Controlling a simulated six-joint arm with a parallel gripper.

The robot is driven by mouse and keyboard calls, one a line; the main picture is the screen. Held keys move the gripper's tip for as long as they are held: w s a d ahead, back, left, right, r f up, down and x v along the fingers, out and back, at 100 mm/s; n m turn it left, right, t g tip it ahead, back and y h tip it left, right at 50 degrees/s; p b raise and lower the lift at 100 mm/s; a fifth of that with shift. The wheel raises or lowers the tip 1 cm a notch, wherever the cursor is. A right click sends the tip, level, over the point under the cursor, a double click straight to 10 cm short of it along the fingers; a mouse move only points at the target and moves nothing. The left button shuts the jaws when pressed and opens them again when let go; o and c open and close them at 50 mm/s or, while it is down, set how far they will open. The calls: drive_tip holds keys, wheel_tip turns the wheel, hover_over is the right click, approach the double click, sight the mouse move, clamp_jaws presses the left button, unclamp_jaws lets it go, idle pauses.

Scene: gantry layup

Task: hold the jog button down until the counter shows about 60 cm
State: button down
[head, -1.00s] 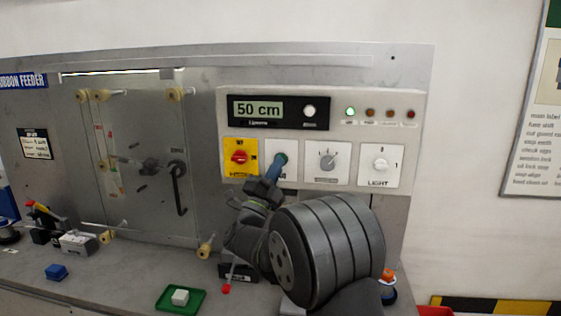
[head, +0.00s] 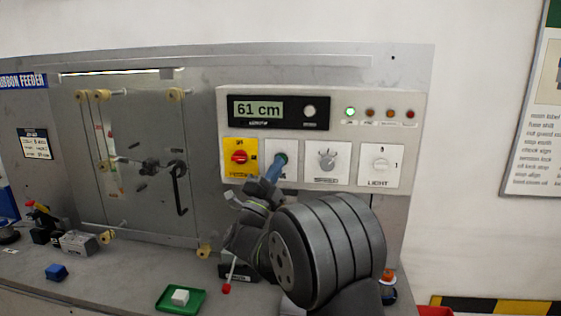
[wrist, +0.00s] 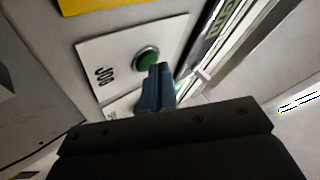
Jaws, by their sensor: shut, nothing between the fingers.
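The green jog button (head: 282,158) sits on a white plate in the control panel. It also shows in the wrist view (wrist: 147,58), with its label beside it. The counter (head: 258,109) reads 61 cm. My gripper (head: 274,169) is shut and empty, its blue fingertips at the button's lower edge. In the wrist view the fingertips (wrist: 160,72) overlap the button's edge; I cannot tell whether they touch it. Most of the button's green face is uncovered there.
A yellow plate with a red knob (head: 239,157) is left of the button, a speed dial (head: 327,159) and light switch (head: 380,164) to its right. A clear door (head: 140,200) stands left. A green tray (head: 163,299) and blue block (head: 57,272) lie on the bench.

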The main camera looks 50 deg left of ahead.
drive_tip(key=shift+s+d, duration=0.5)
drive_tip(key=shift+d, duration=0.05)
drive_tip(key=shift+s+d, duration=1.75)
drive_tip(key=shift+s, duration=0.05)
idle(2.1)
